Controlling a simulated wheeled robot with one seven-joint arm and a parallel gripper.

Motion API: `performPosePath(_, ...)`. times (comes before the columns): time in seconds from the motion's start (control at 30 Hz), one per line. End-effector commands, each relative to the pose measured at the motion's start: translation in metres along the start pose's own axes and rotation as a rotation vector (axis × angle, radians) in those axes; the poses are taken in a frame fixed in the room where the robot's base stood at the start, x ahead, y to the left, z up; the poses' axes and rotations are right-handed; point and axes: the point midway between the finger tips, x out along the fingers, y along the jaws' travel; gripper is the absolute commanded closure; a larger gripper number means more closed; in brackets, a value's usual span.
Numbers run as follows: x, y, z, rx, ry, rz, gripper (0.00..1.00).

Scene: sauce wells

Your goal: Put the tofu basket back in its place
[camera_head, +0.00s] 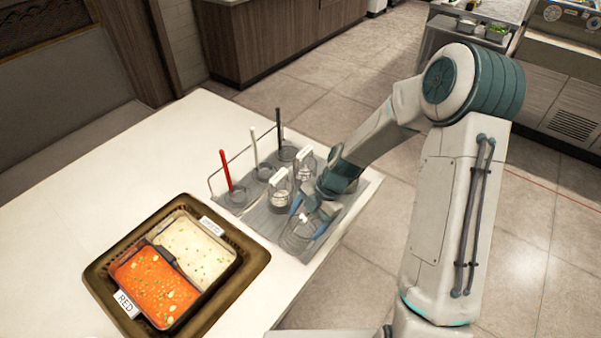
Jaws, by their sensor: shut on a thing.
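My gripper (309,217) reaches in from the right, over the front end of a grey rack (258,222) on the white counter. It is shut on a round, see-through basket (297,237) at the front right of the rack. My gripper partly covers this basket, and I cannot tell whether its bottom touches the rack.
Three small cups with a red stick (226,171), a white stick (253,145) and a black stick (279,127) stand along the rack's left side. A divided pot of red and pale soup sits in a brown tray (100,283). The counter (130,170) is clear behind the tray.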

Motion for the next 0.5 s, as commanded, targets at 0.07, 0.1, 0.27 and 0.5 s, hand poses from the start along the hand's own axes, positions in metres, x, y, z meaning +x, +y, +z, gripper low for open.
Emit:
performPosePath(0.07,-0.01,0.007,-0.001,-0.022,-0.059,-0.028,0.57)
performPosePath(0.1,-0.015,0.009,-0.002,-0.028,-0.084,-0.041,0.57)
performPosePath(0.27,-0.036,0.021,-0.006,-0.048,-0.175,-0.087,0.57)
performPosePath(0.5,-0.074,0.04,-0.02,-0.068,-0.296,-0.141,0.57)
